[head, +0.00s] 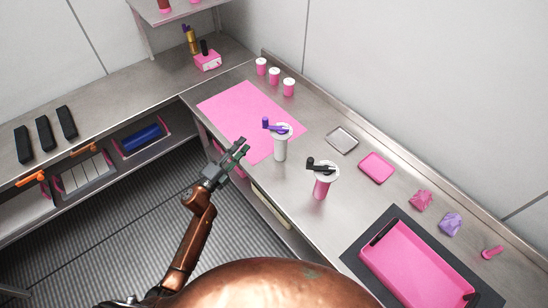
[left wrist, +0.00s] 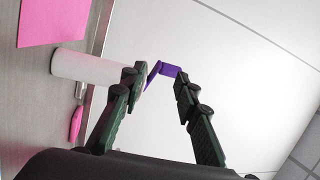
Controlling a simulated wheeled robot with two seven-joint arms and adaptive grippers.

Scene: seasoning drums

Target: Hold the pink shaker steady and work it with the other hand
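The pink shaker (head: 321,189) stands upright on the steel counter, with a white lid and a black crank (head: 320,167) on top. A white shaker (head: 280,149) with a purple crank (head: 275,125) stands behind it to the left, at the pink mat's edge. My left gripper (head: 236,148) is open and empty, left of the white shaker and apart from it. In the left wrist view, the white shaker (left wrist: 88,70) and its purple crank (left wrist: 167,70) show beyond my open fingers (left wrist: 160,88). The pink shaker is not clearly seen there. My right gripper is not in view.
A pink mat (head: 232,105) covers the counter's left part. Several pink cups (head: 274,75) stand behind it. A metal tray (head: 342,140), a pink tray (head: 376,167), crumpled packets (head: 421,200) and a large pink bin (head: 415,262) lie to the right.

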